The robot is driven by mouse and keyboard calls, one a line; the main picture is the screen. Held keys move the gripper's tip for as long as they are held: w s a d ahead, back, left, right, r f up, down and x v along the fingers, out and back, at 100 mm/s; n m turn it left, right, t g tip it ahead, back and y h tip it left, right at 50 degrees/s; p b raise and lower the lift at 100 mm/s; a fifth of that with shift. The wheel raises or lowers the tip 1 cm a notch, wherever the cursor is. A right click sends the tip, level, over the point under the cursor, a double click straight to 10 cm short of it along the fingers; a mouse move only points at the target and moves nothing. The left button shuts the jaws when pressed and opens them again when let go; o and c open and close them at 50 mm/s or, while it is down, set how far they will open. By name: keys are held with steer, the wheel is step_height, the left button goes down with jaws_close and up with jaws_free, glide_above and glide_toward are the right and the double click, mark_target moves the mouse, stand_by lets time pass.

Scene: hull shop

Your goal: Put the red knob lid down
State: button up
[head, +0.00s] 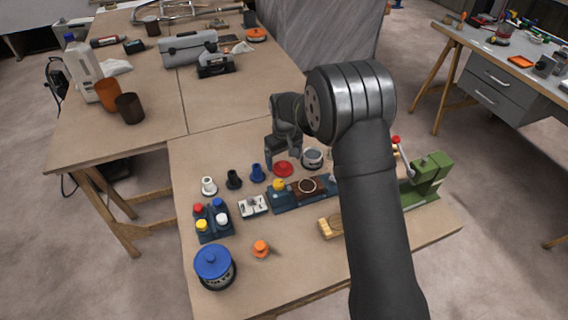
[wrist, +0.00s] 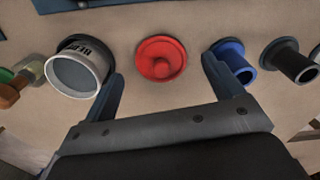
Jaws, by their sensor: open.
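The red knob lid (head: 283,169) lies on the wooden table, between a small open tin and a blue flanged piece. In the wrist view the red knob lid (wrist: 161,59) lies flat with its round knob facing up. My gripper (head: 283,160) is just behind or above the lid in the head view. In the wrist view my gripper (wrist: 160,80) is open and empty, its fingers spread to either side of the lid and apart from it. The tin (wrist: 80,70) is close by the left finger, and the blue flanged piece (wrist: 231,60) is close by the right finger.
Black (head: 234,179) and white (head: 208,186) flanged pieces stand left of the blue one. A dark blue fixture (head: 290,203) lies in front of the lid. A blue-lidded jar (head: 214,268) stands front left, and a green machine (head: 428,178) at the right. Bare table lies behind the lid.

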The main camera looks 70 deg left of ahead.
mark_target(284, 165)
step_height(284, 165, up, 9)
steer(key=shift+r, duration=0.15)
stand_by(0.4)
step_height(284, 165, down, 12)
steer(key=shift+f, duration=0.15)
step_height(284, 165, up, 2)
steer(key=shift+r, duration=1)
